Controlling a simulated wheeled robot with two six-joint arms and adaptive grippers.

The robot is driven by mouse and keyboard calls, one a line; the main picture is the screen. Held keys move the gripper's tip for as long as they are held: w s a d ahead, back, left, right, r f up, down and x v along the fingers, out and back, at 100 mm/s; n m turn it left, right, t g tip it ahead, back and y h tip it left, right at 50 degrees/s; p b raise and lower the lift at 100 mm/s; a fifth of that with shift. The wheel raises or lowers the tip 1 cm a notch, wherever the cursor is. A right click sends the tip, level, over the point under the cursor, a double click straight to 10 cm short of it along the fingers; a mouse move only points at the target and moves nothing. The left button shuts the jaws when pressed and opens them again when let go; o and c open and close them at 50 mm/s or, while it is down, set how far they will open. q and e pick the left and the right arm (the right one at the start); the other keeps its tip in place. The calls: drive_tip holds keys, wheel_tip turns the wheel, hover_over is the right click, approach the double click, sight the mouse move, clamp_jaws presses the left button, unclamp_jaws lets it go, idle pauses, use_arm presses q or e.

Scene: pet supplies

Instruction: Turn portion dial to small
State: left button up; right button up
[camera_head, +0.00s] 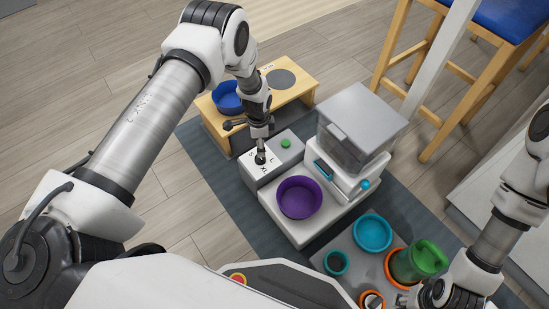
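The portion dial (261,159) is a small dark knob on top of a light grey box (285,160) at the left of the feeder. Letters S, L and XL are marked around it. My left gripper (261,148) points down with its fingertips at the knob and partly hides it. I cannot tell whether the fingers grip the knob or only touch it, nor which letter the knob points to. My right gripper (408,300) is low at the bottom right, by the grey tray, partly hidden and cut off by the frame edge.
The feeder (358,125) has a clear hopper, and a purple bowl (299,197) stands on its base. A green button (286,143) is beside the dial. A wooden bowl stand (290,93) is behind. A green cup (420,258) and teal bowl (373,232) are at the lower right.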

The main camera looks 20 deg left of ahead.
use_arm(q)
drive_tip(key=shift+s+r, duration=0.15)
drive_tip(key=shift+r, duration=0.15)
drive_tip(key=shift+a+f, duration=0.2)
drive_tip(key=shift+f, duration=0.15)
wheel_tip(320, 180, down, 8)
drive_tip(key=b, duration=0.3)
drive_tip(key=shift+r, duration=0.25)
drive_tip(key=c, duration=1.1)
use_arm(e)
drive_tip(key=f, duration=0.2)
drive_tip(key=shift+a+f, duration=0.2)
drive_tip(key=shift+f, duration=0.2)
